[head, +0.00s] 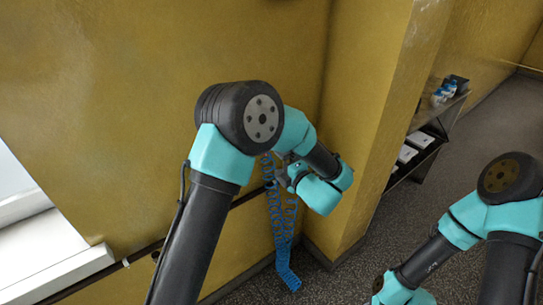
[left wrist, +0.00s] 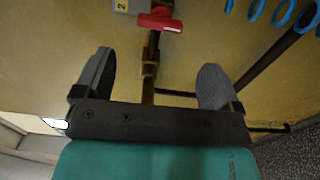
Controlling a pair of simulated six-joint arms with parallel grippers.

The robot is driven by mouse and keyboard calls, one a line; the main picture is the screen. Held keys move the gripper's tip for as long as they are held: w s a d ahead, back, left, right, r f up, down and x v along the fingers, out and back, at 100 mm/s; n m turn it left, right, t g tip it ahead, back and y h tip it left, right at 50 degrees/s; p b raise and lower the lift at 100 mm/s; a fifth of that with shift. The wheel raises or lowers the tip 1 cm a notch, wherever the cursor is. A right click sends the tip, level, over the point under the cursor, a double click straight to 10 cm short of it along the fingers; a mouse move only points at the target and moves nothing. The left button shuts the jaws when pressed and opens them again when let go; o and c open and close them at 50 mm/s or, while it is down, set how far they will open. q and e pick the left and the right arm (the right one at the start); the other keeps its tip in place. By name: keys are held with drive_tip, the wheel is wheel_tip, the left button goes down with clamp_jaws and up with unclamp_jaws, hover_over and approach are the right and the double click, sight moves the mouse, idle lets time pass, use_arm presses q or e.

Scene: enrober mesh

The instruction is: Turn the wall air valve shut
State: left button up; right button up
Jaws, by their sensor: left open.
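The wall air valve has a red handle (left wrist: 160,22) at the top of the left wrist view. It lies roughly crosswise to the brass and dark pipe (left wrist: 149,80) below it. My left gripper (left wrist: 156,78) is open, with its two fingers spread either side of the pipe in the picture and nothing held. The red handle appears beyond the fingertips, apart from them. In the head view my left gripper (head: 284,176) is near the wall, and my arm hides the valve. My right gripper is outside the view; only its arm shows at the lower right.
A blue coiled hose (head: 275,205) hangs beside my left gripper and also shows at the top right of the wrist view (left wrist: 281,12). A yellow label with a 2 (left wrist: 122,5) is beside the handle. A wall corner (head: 365,120) and shelf (head: 425,150) stand right.

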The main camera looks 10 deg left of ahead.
use_arm(q)
drive_tip(key=v, duration=0.8)
drive_tip(key=w+a+f+m+h, duration=0.1)
drive_tip(key=a+f+m+h, duration=0.4)
drive_tip(key=f+m, duration=0.3)
drive_tip(key=w+a+f+m+h, duration=0.1)
drive_tip(key=a+f+m+h, duration=0.45)
drive_tip(key=f, duration=0.55)
drive_tip(key=s+a+f+m+g+h, duration=0.2)
drive_tip(key=s+f+m+g, duration=0.3)
drive_tip(key=s, duration=0.6)
drive_tip(key=s+a+f+m+g+h, duration=0.3)
drive_tip(key=s+f+m+g+h, duration=0.2)
drive_tip(key=s+f+m, duration=0.3)
drive_tip(key=s, duration=0.4)
drive_tip(key=shift+a+f+g, duration=0.2)
drive_tip(key=shift+f+g, duration=0.1)
